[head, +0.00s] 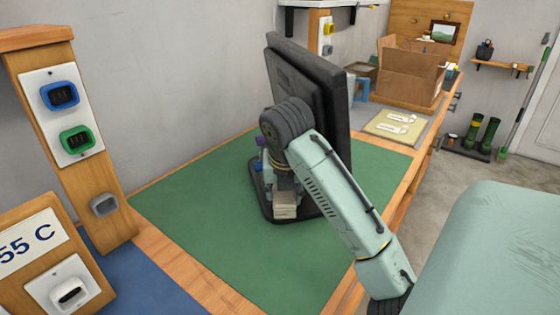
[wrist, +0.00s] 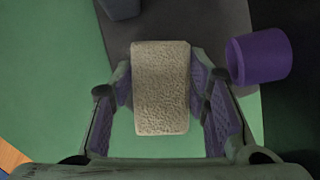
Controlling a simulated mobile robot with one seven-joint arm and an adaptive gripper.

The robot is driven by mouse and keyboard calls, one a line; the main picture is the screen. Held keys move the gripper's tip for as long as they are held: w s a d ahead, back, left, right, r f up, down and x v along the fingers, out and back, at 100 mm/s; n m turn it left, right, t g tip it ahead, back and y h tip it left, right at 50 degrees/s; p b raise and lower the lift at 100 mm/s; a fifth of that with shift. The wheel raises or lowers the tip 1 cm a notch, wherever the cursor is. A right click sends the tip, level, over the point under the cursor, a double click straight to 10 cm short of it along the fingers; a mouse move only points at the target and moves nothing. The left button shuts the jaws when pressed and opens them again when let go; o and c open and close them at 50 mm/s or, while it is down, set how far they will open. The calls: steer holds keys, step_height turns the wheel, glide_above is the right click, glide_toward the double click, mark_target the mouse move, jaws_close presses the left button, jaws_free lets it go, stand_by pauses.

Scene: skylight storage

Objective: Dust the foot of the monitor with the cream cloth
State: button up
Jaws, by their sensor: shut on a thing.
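The cream cloth (wrist: 160,90) is a folded, textured block between the two fingers of my gripper (wrist: 160,84) in the wrist view. My gripper is shut on it. In the head view the cloth (head: 285,204) shows below my gripper (head: 284,186), over the front part of the monitor's foot. The dark monitor (head: 308,85) stands on the green mat, turned edge-on, and my arm covers part of it. Its foot (head: 261,207) is a dark flat plate, also visible in the wrist view (wrist: 218,28) behind the cloth. I cannot tell whether the cloth touches the foot.
A purple cup-like thing (wrist: 258,56) is close to my right finger in the wrist view. The green mat (head: 200,220) is clear left of the foot. A wooden post with sockets (head: 65,125) stands at the left. A cardboard box (head: 408,75) stands farther back.

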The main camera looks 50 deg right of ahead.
steer(key=shift+s+a+f, duration=0.1)
steer(key=shift+s+a, duration=0.2)
steer(key=shift+s, duration=0.35)
steer(key=shift+s+a, duration=0.3)
steer(key=shift+s, duration=0.3)
steer(key=shift+s+a+p, duration=0.15)
steer(key=shift+s+a, duration=0.3)
steer(key=shift+s, duration=0.4)
steer(key=shift+s+a+p, duration=0.2)
steer(key=shift+s+a, duration=0.2)
steer(key=shift+s, duration=0.5)
steer(key=shift+s+a+p, duration=0.15)
steer(key=shift+s+a, duration=0.3)
steer(key=shift+s, duration=0.4)
steer(key=shift+c, duration=0.2)
step_height(320, 180, up, 3)
steer(key=shift+w+f+p, duration=0.1)
steer(key=shift+p, duration=1)
step_height(320, 180, up, 5)
steer(key=shift+f, duration=0.35)
